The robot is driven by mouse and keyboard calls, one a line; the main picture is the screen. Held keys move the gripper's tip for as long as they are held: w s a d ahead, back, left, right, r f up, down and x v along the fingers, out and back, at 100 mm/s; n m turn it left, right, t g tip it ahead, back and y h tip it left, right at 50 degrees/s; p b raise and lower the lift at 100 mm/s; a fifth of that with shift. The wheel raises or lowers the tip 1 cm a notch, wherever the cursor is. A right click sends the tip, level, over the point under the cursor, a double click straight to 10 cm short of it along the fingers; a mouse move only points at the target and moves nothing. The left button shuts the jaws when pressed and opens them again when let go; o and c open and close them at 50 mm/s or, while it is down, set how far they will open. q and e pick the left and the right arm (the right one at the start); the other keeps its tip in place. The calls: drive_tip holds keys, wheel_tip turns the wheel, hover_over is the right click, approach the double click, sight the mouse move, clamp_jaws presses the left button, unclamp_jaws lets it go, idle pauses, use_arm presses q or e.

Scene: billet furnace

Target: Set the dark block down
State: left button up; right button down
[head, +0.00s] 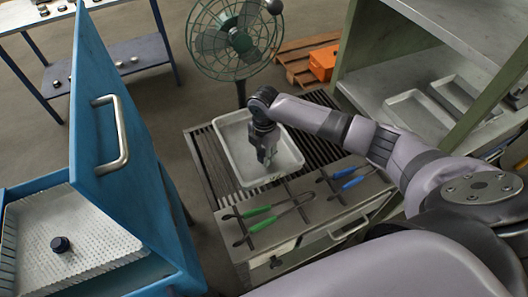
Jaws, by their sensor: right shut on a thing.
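My right gripper (267,155) reaches down over the white tray (291,167) on the slatted top of the workbench. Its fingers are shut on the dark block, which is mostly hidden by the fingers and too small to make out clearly. I cannot tell whether the block touches the tray floor. The rest of the tray looks empty. My left gripper is not in view.
Green-handled tongs (262,224) and blue-handled tongs (351,183) lie in front of the tray. A blue furnace door (110,140) stands open at left, with a dark round piece (61,244) inside. A green fan (228,40) stands behind; a shelf (420,60) is at right.

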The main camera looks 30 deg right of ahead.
drive_tip(key=shift+f, duration=0.15)
drive_tip(key=c, duration=1.3)
unclamp_jaws()
drive_tip(key=shift+r, duration=0.2)
wheel_tip(320, 180, up, 12)
drive_tip(key=b, duration=0.1)
drive_tip(key=shift+b, duration=0.4)
